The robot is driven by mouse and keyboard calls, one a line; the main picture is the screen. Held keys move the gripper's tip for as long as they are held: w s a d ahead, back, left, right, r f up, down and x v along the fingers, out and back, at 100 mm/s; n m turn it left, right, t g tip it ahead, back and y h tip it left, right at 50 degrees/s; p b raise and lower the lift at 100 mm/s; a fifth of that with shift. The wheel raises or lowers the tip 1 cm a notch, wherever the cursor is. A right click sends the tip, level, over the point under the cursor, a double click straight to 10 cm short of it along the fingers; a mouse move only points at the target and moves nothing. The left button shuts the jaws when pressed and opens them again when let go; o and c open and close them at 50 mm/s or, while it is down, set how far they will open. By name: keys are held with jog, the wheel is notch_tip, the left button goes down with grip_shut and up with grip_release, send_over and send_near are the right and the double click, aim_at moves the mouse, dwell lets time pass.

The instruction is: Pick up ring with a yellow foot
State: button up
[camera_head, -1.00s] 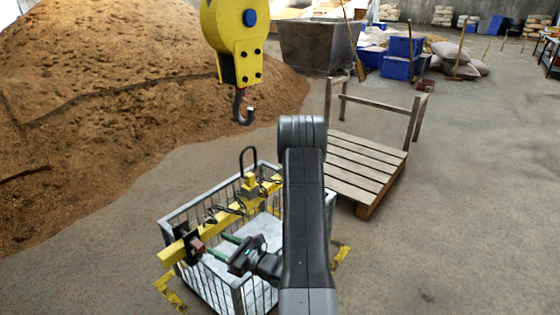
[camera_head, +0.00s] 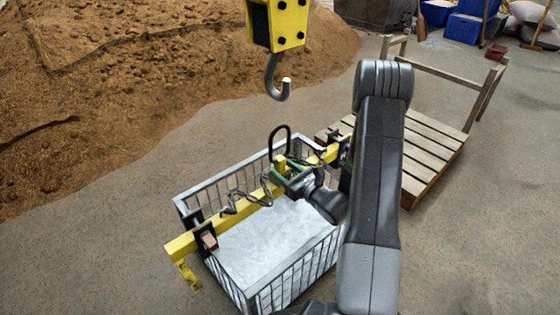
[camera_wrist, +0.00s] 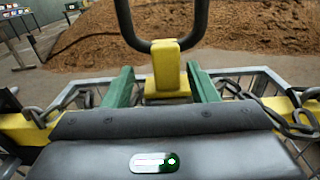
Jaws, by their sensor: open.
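The ring is a black upright loop (camera_head: 270,143) on a yellow foot (camera_head: 279,163), at the middle of a yellow beam (camera_head: 235,207) lying across a wire basket. In the wrist view the ring (camera_wrist: 127,27) rises above its yellow foot (camera_wrist: 165,70). My gripper (camera_head: 289,171) is open, its green fingers just beside the foot. In the wrist view the gripper (camera_wrist: 161,75) has one finger on each side of the foot, with a gap on both sides. I cannot tell how far the fingertips reach past it.
The wire basket (camera_head: 215,269) holds a pale sheet. Chains (camera_head: 262,190) hang along the beam. A yellow hoist with a grey hook (camera_head: 283,93) hangs above and behind the ring. A wooden pallet (camera_head: 430,150) stands at the right, a grain heap (camera_head: 120,90) at the back left.

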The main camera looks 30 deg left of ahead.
aim_at(276, 160)
jog(key=shift+w+b+x, duration=0.15)
jog(key=shift+b+x, duration=0.25)
jog(key=shift+x, duration=1)
jog(key=shift+w+b+x, duration=0.2)
jog(key=shift+b+x, duration=0.2)
jog(key=shift+x, duration=0.95)
jog(key=shift+d, duration=0.1)
jog(key=shift+c, duration=0.4)
grip_shut()
jog(key=shift+r, duration=0.15)
